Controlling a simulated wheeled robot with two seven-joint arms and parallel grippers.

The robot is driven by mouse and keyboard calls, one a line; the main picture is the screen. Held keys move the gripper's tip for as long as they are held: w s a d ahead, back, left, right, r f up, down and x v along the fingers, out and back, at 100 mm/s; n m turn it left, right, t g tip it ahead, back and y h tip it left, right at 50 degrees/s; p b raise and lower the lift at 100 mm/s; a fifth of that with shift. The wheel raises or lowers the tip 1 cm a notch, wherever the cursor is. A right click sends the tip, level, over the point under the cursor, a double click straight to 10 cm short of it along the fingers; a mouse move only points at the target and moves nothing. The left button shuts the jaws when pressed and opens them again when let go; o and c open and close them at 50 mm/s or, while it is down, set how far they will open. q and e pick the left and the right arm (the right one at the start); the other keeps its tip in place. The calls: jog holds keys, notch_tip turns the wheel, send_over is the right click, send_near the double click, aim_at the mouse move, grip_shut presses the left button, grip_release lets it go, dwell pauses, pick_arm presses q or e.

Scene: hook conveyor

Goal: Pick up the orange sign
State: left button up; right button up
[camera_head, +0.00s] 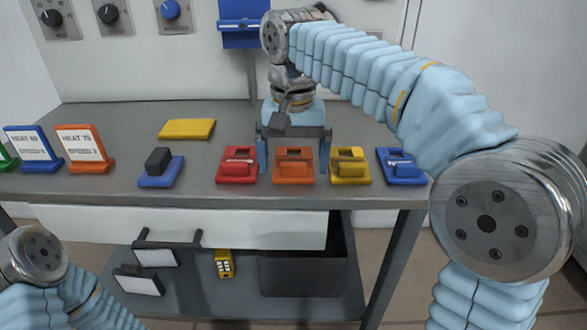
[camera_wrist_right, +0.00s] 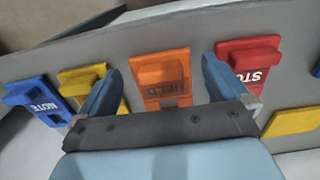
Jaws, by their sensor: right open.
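An orange sign (camera_head: 293,170) lies on the grey table between a red sign (camera_head: 237,167) and a yellow sign (camera_head: 350,168). The right wrist view shows this orange sign (camera_wrist_right: 161,75) with dark lettering that seems to read HELD. My right gripper (camera_head: 294,158) is open above it, one blue finger on each side, with nothing held. Contact cannot be told. A second orange sign (camera_head: 85,148), marked HEAT 75, stands upright at the table's left. My left arm shows at the lower left; its gripper is out of view.
A blue sign (camera_head: 402,167) lies right of the yellow one. A blue piece with a dark block (camera_head: 158,164) and a flat yellow block (camera_head: 187,129) lie to the left. A blue upright sign (camera_head: 33,148) stands beside HEAT 75. A dark bin (camera_head: 302,275) is below the table.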

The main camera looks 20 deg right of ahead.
jog(key=shift+f, duration=0.85)
pick_arm(q)
jog(key=shift+f, duration=0.2)
pick_arm(e)
jog(key=c, duration=1)
jog(key=shift+o, duration=0.2)
